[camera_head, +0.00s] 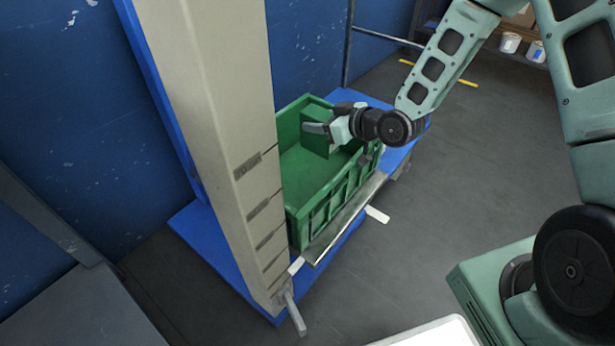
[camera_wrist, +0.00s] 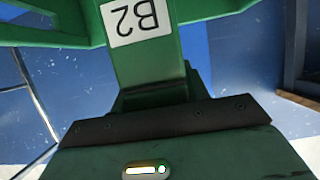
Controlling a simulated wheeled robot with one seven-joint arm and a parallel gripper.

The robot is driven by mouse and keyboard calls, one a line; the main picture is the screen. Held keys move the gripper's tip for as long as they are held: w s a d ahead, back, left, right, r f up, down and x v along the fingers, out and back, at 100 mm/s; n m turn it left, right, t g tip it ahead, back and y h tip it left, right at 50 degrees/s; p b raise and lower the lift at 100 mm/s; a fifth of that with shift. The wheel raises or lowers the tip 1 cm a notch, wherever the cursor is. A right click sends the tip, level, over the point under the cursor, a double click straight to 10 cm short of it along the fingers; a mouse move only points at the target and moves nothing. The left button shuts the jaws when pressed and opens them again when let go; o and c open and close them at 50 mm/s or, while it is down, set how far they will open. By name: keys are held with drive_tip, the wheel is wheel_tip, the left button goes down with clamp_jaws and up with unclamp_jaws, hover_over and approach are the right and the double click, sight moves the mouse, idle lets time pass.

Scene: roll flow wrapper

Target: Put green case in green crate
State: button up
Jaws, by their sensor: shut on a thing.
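The green crate (camera_head: 310,203) is an open bin standing on a blue platform, in the middle of the head view. My gripper (camera_head: 323,130) is at the crate's far end, inside its outline in the picture. It is shut on the green case (camera_head: 314,138), a small boxy thing of nearly the same green. I cannot tell whether the case touches the crate floor or wall. In the wrist view, a green surface has a white label reading B2, upside down; I cannot tell whether it belongs to the case or the crate. The fingertips are partly hidden.
A beige column (camera_head: 215,120) stands close at the crate's left and hides part of it. A metal rail (camera_head: 345,220) runs along the crate's right side, above the blue platform (camera_head: 215,235). A blue wall (camera_head: 70,110) is behind. Grey floor lies open at right.

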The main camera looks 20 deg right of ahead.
sight(319, 151)
wheel_tip(319, 151, down, 9)
drive_tip(key=b, duration=0.3)
drive_tip(key=shift+f, duration=0.15)
drive_tip(key=shift+f, duration=0.1)
